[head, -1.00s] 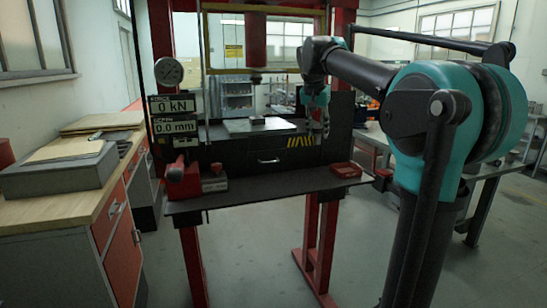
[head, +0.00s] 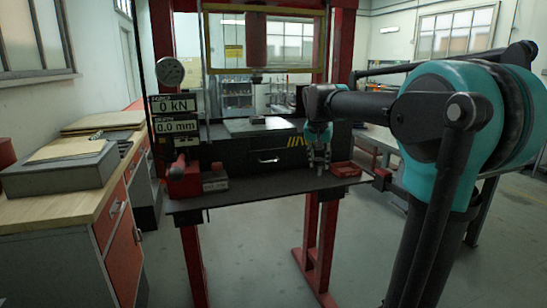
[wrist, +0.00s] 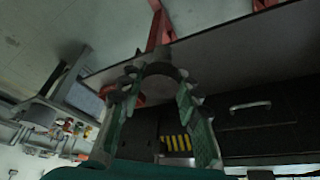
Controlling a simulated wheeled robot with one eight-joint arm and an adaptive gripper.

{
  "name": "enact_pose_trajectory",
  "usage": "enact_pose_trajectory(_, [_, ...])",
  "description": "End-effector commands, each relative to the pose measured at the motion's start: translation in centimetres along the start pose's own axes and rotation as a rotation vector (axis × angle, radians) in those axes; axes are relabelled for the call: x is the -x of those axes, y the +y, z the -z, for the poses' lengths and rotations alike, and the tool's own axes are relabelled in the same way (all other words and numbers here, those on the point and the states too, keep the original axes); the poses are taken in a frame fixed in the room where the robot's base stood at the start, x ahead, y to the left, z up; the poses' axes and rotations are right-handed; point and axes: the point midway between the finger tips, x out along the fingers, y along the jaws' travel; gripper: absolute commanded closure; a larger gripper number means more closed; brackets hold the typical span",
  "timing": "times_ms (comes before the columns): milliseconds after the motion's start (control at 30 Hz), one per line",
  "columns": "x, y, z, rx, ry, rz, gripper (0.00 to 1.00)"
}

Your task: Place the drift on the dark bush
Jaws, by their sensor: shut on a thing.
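My gripper (head: 318,162) hangs fingers-down over the right part of the press's front shelf, left of a small red tray. In the wrist view a dark, rounded piece, the drift as far as I can tell (wrist: 160,69), spans the fingertips of my gripper (wrist: 160,82). Its full shape is hidden. A small dark piece, apparently the dark bush (head: 257,121), sits on the grey plate (head: 238,127) on the press bed, behind and left of my gripper. It lies under the ram. Its details are too small to make out.
The red tray (head: 345,169) is close to my gripper's right. A red hand pump (head: 183,177) stands at the shelf's left. Red press posts (head: 341,45) flank the bed. The shelf's middle (head: 265,188) is clear. Gauge displays (head: 173,104) show 0 kN and 0.0 mm.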

Motion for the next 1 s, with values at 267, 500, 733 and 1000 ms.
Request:
enact_pose_trajectory(267, [-7.5,1.0,-3.6,0.07,0.001,0.029,1.0])
enact_pose_trajectory(500, [-13.4,1.7,-6.5,0.128,0.001,0.053,1.0])
enact_pose_trajectory(733, [-18.8,2.4,-9.1,0.18,0.001,0.075,1.0])
enact_pose_trajectory(1000, [-24.7,3.1,-12.1,0.238,0.001,0.099,1.0])
